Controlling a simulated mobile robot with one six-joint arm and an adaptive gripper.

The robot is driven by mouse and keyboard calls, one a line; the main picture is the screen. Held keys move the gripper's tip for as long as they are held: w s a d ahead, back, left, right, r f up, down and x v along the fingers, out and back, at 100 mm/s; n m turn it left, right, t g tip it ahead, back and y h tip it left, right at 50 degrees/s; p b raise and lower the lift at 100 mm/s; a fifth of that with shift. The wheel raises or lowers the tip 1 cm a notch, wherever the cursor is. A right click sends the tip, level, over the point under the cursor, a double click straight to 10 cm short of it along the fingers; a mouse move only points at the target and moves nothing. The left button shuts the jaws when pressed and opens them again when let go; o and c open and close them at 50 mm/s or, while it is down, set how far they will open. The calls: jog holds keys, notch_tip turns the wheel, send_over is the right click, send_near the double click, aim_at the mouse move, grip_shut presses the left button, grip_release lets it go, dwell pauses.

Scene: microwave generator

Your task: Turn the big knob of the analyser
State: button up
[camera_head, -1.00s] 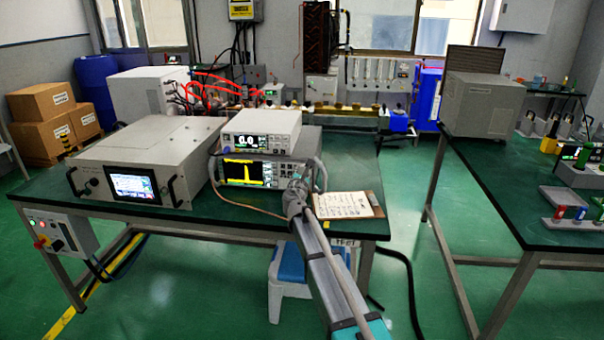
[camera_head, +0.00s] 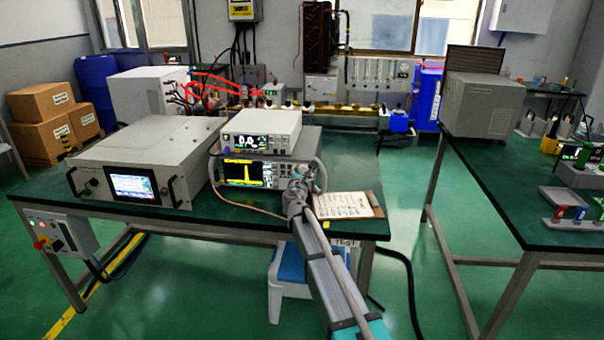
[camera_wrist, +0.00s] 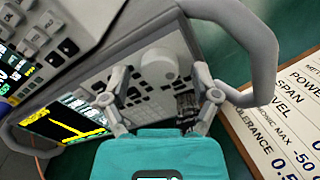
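The analyser (camera_head: 247,173) is the lower of two stacked instruments on the green bench, with a yellow trace on its screen. In the wrist view its screen (camera_wrist: 65,122) is at the left and its big pale round knob (camera_wrist: 158,66) is near the middle of its panel. My gripper (camera_wrist: 160,76) is open in front of the panel, with one finger on each side of the knob and visible gaps between. I cannot tell how far the tips are from the panel. In the head view my gripper (camera_head: 302,176) and wrist hide the knob.
A smaller instrument (camera_head: 262,130) sits on top of the analyser. The analyser's grey handle (camera_wrist: 262,55) curves close to the right finger. A clipboard (camera_head: 347,205) lies just right of the gripper. A large grey unit (camera_head: 150,160) stands to the left.

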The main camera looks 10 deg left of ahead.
jog(key=shift+s, duration=0.2)
jog(key=s, duration=1.1)
jog(key=shift+s+a, duration=0.25)
jog(key=shift+s, duration=0.1)
